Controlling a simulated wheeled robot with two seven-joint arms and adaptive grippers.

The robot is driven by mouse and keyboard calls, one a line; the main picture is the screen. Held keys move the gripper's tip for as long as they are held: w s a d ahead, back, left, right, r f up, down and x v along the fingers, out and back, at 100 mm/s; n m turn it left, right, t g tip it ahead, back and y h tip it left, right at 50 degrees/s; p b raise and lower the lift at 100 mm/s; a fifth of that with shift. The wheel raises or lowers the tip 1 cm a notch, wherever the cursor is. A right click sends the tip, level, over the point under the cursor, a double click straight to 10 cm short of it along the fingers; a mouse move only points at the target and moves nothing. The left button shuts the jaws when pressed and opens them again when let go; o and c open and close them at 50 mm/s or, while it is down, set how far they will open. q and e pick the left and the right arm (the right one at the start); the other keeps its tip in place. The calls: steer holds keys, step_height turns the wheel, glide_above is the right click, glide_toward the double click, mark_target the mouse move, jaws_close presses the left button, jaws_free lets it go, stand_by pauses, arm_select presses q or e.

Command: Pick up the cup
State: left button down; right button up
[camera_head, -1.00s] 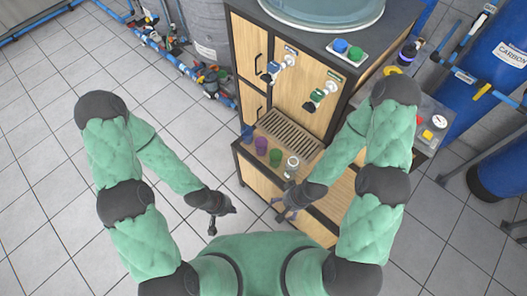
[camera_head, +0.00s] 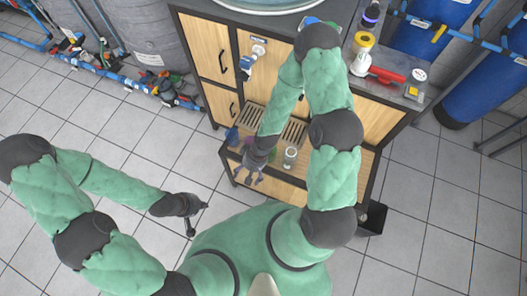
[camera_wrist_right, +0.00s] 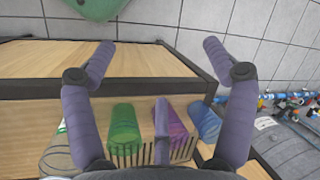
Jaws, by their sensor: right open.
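My right gripper (camera_head: 247,178) is open and empty, at the front edge of the cabinet's low shelf. In the right wrist view its two fingers (camera_wrist_right: 158,48) are spread, with bare shelf board between their tips. A green cup (camera_wrist_right: 124,125), a purple cup (camera_wrist_right: 170,120) and a blue cup (camera_wrist_right: 205,118) stand side by side, nearer the gripper's base. In the head view the blue cup (camera_head: 232,136) shows, while the arm partly hides the others. A clear cup (camera_head: 290,154) stands right of the gripper. My left gripper (camera_head: 198,217) is open and empty over the floor.
The wooden cabinet (camera_head: 208,58) has a slotted drip tray (camera_head: 292,132) behind the cups and a blue-handled tap (camera_head: 250,65) above. A red-handled tool (camera_head: 385,75) lies on the top. Blue pipes and valves (camera_head: 100,65) run along the left. The tiled floor at left is clear.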

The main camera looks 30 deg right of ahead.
steer(key=w+d+h, duration=0.1)
steer(key=w+d, duration=0.2)
steer(key=d, duration=0.1)
steer(key=w+d+r+g+h, duration=0.1)
steer(key=w+d, duration=0.2)
steer(key=d, duration=0.2)
steer(key=w+d+n+g+h+b, duration=0.1)
steer(key=w+d+h, duration=0.1)
steer(key=d, duration=0.3)
steer(key=shift+w+r, duration=0.3)
steer(key=shift+w, duration=0.6)
steer(key=shift+s+a+b+x, duration=0.15)
steer(key=shift+b+x, duration=0.6)
steer(key=shift+x, duration=1.9)
steer(key=shift+s+a+b+x, duration=0.15)
steer(key=shift+b+x, duration=0.6)
steer(key=shift+x, duration=1.9)
steer(key=shift+d, duration=0.1)
steer(key=shift+r, duration=0.1)
steer(key=shift+c, duration=0.3)
steer(key=shift+g, duration=0.3)
steer(key=c, duration=0.8)
